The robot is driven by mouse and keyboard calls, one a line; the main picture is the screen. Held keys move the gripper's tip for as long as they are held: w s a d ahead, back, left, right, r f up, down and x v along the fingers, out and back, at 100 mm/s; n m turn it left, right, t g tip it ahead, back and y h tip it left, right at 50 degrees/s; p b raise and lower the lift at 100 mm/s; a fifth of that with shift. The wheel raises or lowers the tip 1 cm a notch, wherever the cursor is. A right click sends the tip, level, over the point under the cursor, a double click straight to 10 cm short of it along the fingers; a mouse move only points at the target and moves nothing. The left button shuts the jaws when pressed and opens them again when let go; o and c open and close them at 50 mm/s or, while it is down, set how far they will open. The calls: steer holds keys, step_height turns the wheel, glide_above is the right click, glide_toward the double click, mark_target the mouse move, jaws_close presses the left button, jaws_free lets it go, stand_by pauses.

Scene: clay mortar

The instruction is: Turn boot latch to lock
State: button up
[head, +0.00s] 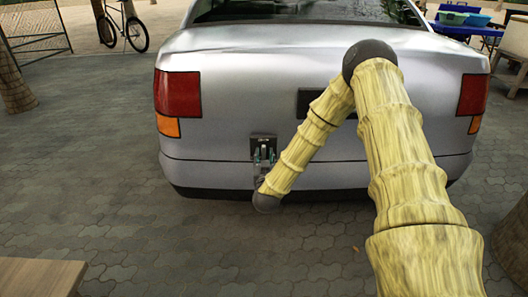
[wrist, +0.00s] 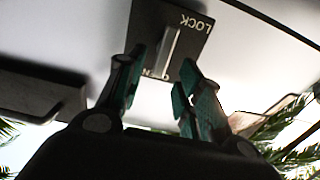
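The boot latch is a dark square plate (wrist: 192,25) with a grey bar handle (wrist: 166,52) on the car's rear. In the wrist view "LOCK" reads at the plate's upper right, and another label near its lower edge is partly hidden. In the head view the plate (head: 263,141) sits on the boot's lower left, partly covered by my gripper. My gripper (wrist: 163,72) is open in front of the latch, with one teal-padded finger on each side of the handle's lower end. Gaps show between the handle and the fingers. In the head view my gripper (head: 265,157) is small.
The silver car (head: 230,65) stands on grey paving, its bumper (head: 210,172) just below the latch. A dark rectangular panel (head: 309,101) lies right of the latch, partly behind my arm. A wooden table corner (head: 40,277) is at lower left. The paving between is clear.

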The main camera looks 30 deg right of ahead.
mark_target(264, 151)
steer(key=shift+x, duration=2.55)
jaws_close()
